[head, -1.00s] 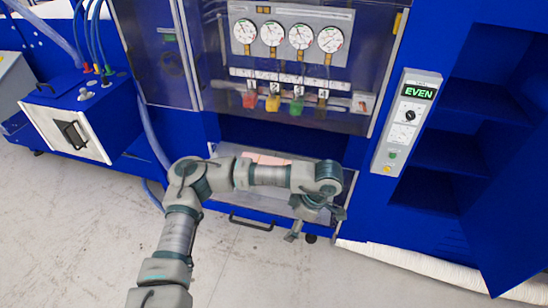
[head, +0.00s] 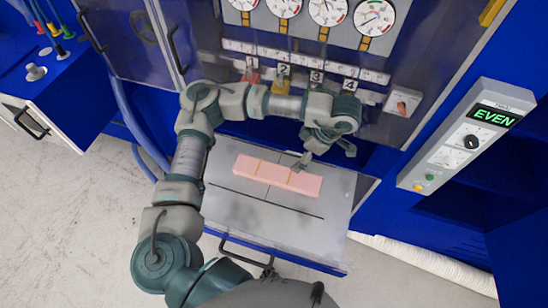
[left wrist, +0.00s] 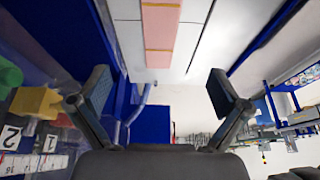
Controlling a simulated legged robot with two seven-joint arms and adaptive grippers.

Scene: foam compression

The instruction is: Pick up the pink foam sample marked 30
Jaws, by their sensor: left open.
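A long pink foam block (head: 268,173) lies flat on a grey metal drawer tray (head: 225,207), with thin tan lines across it. A number 30 on it is not readable. My left gripper (head: 326,156) is open and empty, at the right end of the foam, with one finger overlapping the foam's back edge in the head view; I cannot tell if it touches. In the left wrist view the pink foam (left wrist: 160,27) shows at the top centre, beyond the open fingers of the left gripper (left wrist: 160,90). My right gripper is not in view.
Behind the tray stands a blue cabinet with a clear front panel, gauges (head: 328,10) and numbered valves (head: 283,72). A grey control box (head: 468,135) reading EVEN is at the right. The tray's front (head: 262,223) is clear. A black handle (head: 245,257) sits on the drawer front.

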